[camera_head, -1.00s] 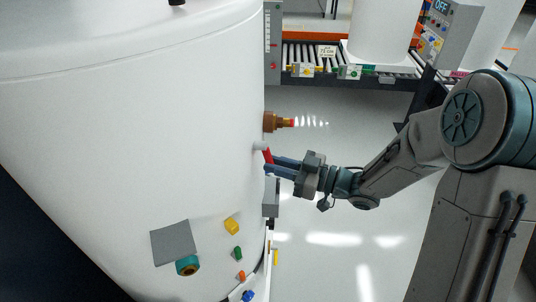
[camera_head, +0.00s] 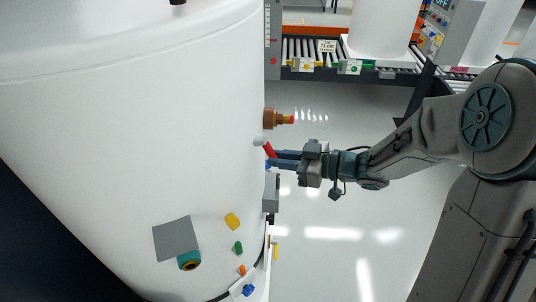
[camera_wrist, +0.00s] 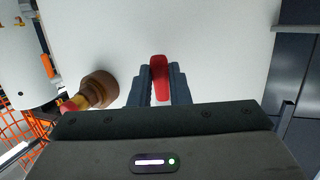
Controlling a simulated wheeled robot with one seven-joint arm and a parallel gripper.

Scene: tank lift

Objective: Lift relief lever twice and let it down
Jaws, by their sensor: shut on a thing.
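The red relief lever (camera_head: 270,150) sticks out from the side of the large white tank (camera_head: 130,130), below a brass fitting with a red tip (camera_head: 277,118). My gripper (camera_head: 276,160) reaches in from the right, and its dark fingers are shut on the lever. In the wrist view the red lever (camera_wrist: 159,78) lies between the two fingers, with the tank wall behind it. The brass fitting (camera_wrist: 95,90) stands just left of the fingers there, apart from them. The lever's far end and mount are partly hidden by the fingers.
A grey box (camera_head: 271,193) is on the tank side just below my gripper. Several small coloured parts and a grey plate (camera_head: 175,239) are on the tank front. A roller conveyor (camera_head: 350,65) with another white tank stands behind. The floor between is clear.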

